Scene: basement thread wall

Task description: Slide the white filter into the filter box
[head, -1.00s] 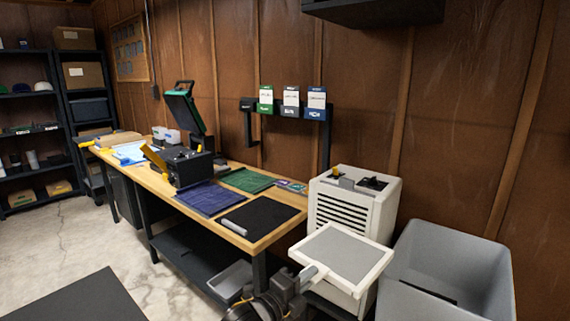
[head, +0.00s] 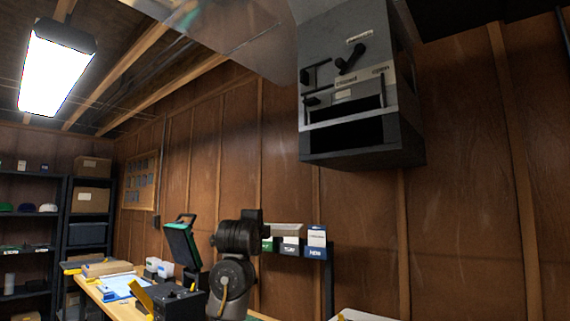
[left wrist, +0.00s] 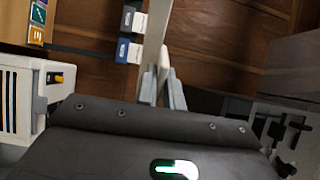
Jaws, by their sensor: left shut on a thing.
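The filter box (head: 345,55) is a grey case high on the wood wall in the head view, with black handles and a dark open slot low on its front. My left gripper (head: 258,228) is below and left of it, well apart. In the left wrist view its fingers (left wrist: 161,90) are shut on the white filter (left wrist: 156,38), a thin pale panel seen edge-on. My right gripper is not in view.
A workbench (head: 97,291) with a green-lidded device (head: 182,246) stands below at left. Shelves (head: 90,230) stand far left. The air between gripper and box looks clear.

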